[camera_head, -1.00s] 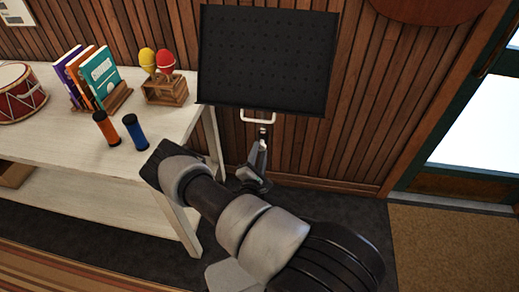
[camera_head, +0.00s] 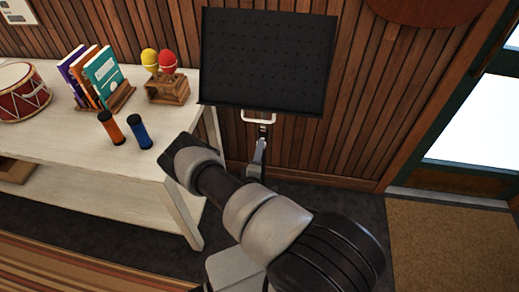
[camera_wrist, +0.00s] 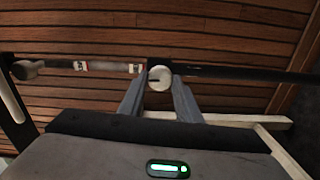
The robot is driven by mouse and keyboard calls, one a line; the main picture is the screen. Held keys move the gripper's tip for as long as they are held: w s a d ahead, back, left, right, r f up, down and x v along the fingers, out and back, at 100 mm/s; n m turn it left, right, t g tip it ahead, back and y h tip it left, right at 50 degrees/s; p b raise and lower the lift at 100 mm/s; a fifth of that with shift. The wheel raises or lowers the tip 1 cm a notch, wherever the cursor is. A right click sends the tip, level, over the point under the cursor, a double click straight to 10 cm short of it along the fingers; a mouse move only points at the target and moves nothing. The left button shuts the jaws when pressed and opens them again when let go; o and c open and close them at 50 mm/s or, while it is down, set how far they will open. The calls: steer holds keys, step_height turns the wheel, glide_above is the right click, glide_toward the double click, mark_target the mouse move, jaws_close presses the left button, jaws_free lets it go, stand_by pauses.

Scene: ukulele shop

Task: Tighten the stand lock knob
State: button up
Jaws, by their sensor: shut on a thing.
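The black music stand has a perforated desk (camera_head: 268,60) and a thin post (camera_head: 262,133) below it, in front of the wood wall. In the wrist view the post (camera_wrist: 215,72) runs sideways across the picture. The round pale lock knob (camera_wrist: 160,78) sits on the post, with a dark slot-like mark on its face. My gripper (camera_wrist: 160,88) is shut on the knob, one grey finger on each side of it. In the head view my arm covers the lower stand, and the knob cannot be made out there.
A pale wooden table (camera_head: 75,150) stands left of the stand and my arm, holding a drum (camera_head: 22,92), books (camera_head: 100,75), maracas (camera_head: 160,62) and two shakers (camera_head: 124,130). A doormat (camera_head: 450,245) lies before the door at right. Dark floor is open between them.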

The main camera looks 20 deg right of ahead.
steer(key=shift+a, duration=0.1)
stand_by(0.5)
steer(key=o, duration=1.1)
steer(key=shift+c, duration=0.2)
steer(key=v, duration=1.7)
steer(key=shift+s, duration=0.2)
steer(key=shift+a, duration=0.15)
